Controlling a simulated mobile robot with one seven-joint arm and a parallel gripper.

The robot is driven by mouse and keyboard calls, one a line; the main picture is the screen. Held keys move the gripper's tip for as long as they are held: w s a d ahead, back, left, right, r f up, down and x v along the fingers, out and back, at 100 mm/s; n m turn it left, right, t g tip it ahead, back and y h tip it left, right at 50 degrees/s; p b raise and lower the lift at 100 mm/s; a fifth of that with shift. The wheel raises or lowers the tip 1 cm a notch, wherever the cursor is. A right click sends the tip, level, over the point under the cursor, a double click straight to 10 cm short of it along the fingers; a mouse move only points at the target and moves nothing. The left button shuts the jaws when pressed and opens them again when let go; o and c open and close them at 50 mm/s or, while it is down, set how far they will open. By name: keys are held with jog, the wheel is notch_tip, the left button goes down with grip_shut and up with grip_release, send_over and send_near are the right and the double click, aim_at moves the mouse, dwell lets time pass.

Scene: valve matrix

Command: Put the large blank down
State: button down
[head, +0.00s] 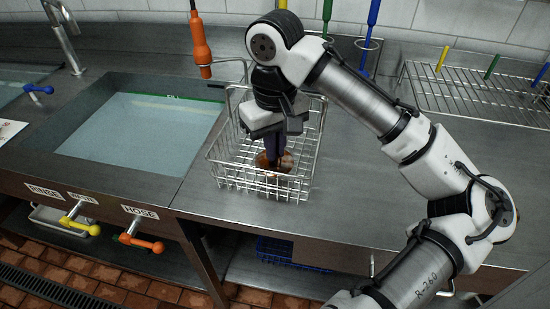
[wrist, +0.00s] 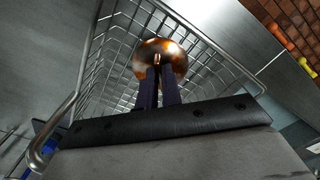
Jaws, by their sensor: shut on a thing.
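The large blank is a shiny copper-brown rounded piece (wrist: 158,58), seen at my fingertips in the wrist view. In the head view the blank (head: 272,161) is low inside a wire basket (head: 222,172), partly hidden by my fingers. My gripper (head: 277,152) points down into the basket and is shut on the blank's top. In the wrist view my gripper's dark fingers (wrist: 158,72) meet at the blank, with basket wires around it. I cannot tell whether the blank touches the basket floor.
A water-filled sink (head: 140,135) lies left of the basket. Orange (head: 145,243) and yellow (head: 80,226) valve handles stick out in front. An orange-handled tool (head: 200,45) hangs behind the basket. A wire rack (head: 480,95) stands at back right. The steel counter right of the basket is clear.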

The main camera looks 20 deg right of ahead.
jog(key=shift+f, duration=1.8)
jog(key=shift+f, duration=0.1)
jog(key=shift+f, duration=0.15)
jog(key=c, duration=1.6)
grip_release()
jog(key=shift+o, duration=0.2)
jog(key=shift+r, duration=0.2)
notch_tip(320, 180, up, 12)
jog(key=shift+r, duration=0.1)
